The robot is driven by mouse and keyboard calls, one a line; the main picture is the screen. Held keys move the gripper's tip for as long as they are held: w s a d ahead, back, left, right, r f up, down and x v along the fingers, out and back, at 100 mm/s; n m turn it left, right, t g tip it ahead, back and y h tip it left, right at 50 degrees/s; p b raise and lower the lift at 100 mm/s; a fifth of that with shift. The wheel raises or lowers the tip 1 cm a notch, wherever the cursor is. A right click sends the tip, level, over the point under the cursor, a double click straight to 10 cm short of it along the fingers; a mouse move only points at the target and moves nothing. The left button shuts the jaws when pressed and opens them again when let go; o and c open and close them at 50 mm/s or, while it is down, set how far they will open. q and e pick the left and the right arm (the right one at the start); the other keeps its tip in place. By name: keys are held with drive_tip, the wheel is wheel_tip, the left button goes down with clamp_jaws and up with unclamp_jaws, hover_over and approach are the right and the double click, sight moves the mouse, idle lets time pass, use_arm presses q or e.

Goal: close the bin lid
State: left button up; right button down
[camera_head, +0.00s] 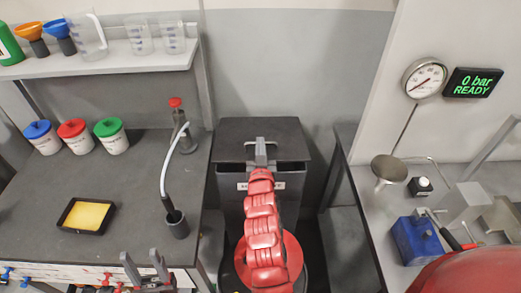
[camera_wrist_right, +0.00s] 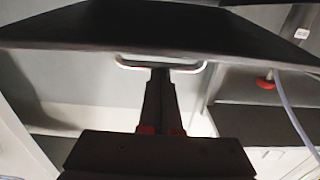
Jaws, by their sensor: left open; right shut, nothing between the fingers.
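The dark grey bin (camera_head: 290,180) stands on the floor between two benches. Its flat dark lid (camera_head: 235,135) lies over the top, with a dark band along its front edge; I cannot tell whether it is fully down. My right gripper (camera_head: 261,148) is shut and empty at the middle of the lid's front edge. In the right wrist view the gripper (camera_wrist_right: 159,72) reaches to a pale metal handle (camera_wrist_right: 125,63) below the dark panel of the lid (camera_wrist_right: 110,25); contact is unclear. My left gripper (camera_head: 147,262) is open and empty near the left bench's front edge.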

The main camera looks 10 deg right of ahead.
drive_tip(key=f+b, duration=0.1)
drive_tip(key=b, duration=0.2)
drive_tip(key=f+t+b, duration=0.1)
drive_tip(key=f+b, duration=0.1)
drive_tip(key=b, duration=0.1)
drive_tip(key=s+f+t+b, duration=0.1)
drive_tip(key=b, duration=0.2)
drive_tip(key=shift+s+a+f+b, duration=0.1)
drive_tip(key=shift+f+b, duration=0.25)
drive_tip(key=shift+f, duration=0.05)
drive_tip(key=shift+r, duration=0.25)
